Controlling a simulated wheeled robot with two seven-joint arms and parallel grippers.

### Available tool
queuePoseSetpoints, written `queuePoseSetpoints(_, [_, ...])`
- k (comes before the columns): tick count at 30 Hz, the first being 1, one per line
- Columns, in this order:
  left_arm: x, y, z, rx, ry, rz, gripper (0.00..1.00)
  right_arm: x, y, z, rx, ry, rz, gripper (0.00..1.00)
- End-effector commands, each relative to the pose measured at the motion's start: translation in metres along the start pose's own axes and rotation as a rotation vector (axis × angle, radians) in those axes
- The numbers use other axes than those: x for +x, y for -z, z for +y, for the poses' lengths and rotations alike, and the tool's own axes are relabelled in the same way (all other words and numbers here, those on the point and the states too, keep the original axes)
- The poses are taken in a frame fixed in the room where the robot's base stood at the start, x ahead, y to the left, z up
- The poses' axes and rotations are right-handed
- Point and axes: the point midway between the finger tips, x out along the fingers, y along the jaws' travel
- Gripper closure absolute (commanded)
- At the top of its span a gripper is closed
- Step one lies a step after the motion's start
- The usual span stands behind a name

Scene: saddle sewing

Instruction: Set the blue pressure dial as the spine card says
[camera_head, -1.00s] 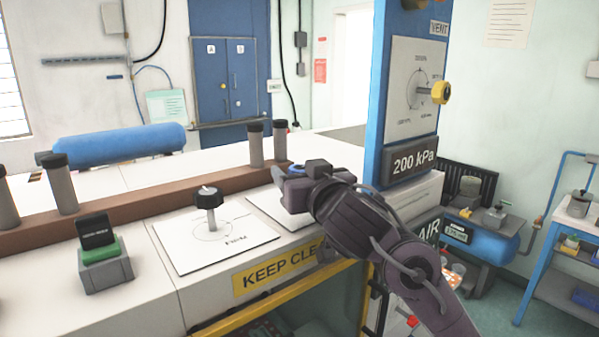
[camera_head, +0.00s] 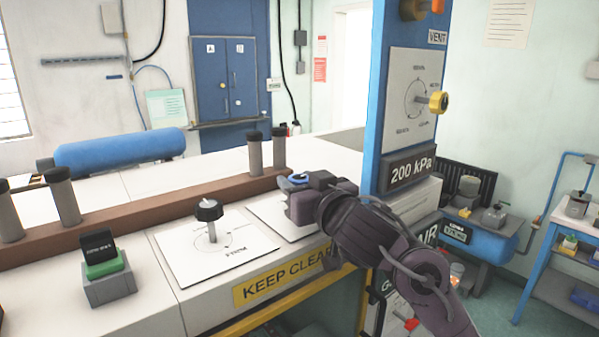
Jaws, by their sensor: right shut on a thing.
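The blue dial (camera_head: 297,178) shows as a small blue ring on a white plate (camera_head: 268,212) on the bench. My right gripper (camera_head: 296,190) is shut on it and hides most of it and much of the plate's markings, so its setting cannot be read. A black card (camera_head: 97,245) with small pale lettering stands upright in a green holder on a grey block at the left; I cannot read the lettering. My left gripper is not in view.
A black-knobbed dial (camera_head: 209,211) stands on another white plate, marked FIRM. A yellow knob (camera_head: 438,102) sits on the blue post (camera_head: 373,122) above a 200 kPa sign. Grey posts (camera_head: 254,153) and a brown rail (camera_head: 150,204) line the bench behind.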

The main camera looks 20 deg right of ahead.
Motion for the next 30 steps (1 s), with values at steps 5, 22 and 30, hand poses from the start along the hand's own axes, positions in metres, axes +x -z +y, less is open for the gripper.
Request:
queuePoseSetpoints(5, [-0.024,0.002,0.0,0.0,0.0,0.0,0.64,0.001,0.003,0.002,0.003,0.121,-0.005,0.84])
queuePoseSetpoints(22, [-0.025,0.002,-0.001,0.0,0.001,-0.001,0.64,0.001,0.0,0.002,0.001,0.503,-0.003,0.84])
queuePoseSetpoints(30, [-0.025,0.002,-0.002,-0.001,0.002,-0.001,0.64,0.0,0.0,0.001,0.001,0.567,-0.002,0.84])
